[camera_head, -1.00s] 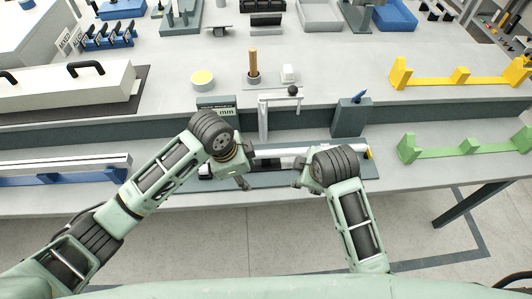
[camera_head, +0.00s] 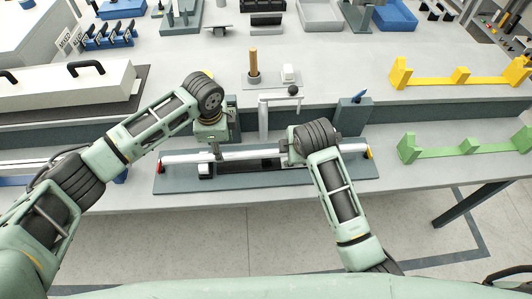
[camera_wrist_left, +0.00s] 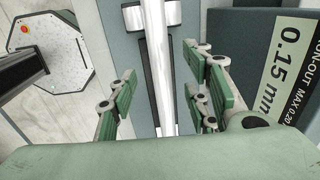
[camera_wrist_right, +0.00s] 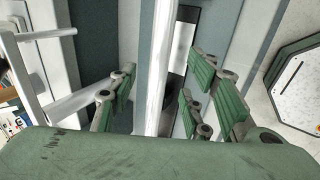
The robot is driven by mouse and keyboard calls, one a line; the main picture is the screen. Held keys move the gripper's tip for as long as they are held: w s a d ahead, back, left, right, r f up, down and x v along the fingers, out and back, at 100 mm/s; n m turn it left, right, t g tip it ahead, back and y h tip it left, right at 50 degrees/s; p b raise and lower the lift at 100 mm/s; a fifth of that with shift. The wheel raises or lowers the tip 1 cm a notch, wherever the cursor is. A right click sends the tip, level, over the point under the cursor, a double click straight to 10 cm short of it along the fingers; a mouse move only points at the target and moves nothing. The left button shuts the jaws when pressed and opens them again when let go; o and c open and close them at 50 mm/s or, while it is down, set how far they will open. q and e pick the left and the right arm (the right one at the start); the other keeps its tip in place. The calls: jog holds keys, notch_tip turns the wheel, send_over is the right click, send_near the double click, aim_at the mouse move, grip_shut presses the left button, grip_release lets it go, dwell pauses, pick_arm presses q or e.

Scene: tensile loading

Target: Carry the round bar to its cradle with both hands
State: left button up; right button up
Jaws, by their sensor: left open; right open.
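The silver round bar (camera_head: 255,154) lies lengthwise on a dark grey base plate (camera_head: 270,180) on the near bench level. My left gripper (camera_head: 216,152) is open over the left part of the bar. In the left wrist view the bar (camera_wrist_left: 160,70) runs between its spread fingers. My right gripper (camera_head: 290,158) is open at the bar right of the middle. In the right wrist view the bar (camera_wrist_right: 157,70) also runs between the open fingers. Whether any pad touches it I cannot tell.
A green cradle (camera_head: 465,151) stands to the right and a yellow cradle (camera_head: 462,82) on the higher level. A blue support (camera_head: 120,175) at the left is mostly behind my left arm. A grey frame (camera_head: 263,120) and a dark block (camera_head: 350,118) stand just behind the bar.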

pick_arm(q)
jog(key=f, duration=0.5)
jog(key=shift+w+f, duration=0.1)
jog(key=shift+w, duration=0.25)
pick_arm(e)
jog(key=x, duration=0.5)
jog(key=shift+w+f, duration=0.1)
pick_arm(q)
jog(key=shift+c, duration=0.4)
pick_arm(e)
jog(key=shift+c, duration=0.4)
pick_arm(q)
grip_shut()
pick_arm(e)
grip_shut()
pick_arm(q)
jog(key=shift+w+r, duration=0.15)
jog(key=shift+r, duration=0.15)
pick_arm(e)
jog(key=shift+w+r, duration=0.15)
jog(key=shift+r, duration=0.15)
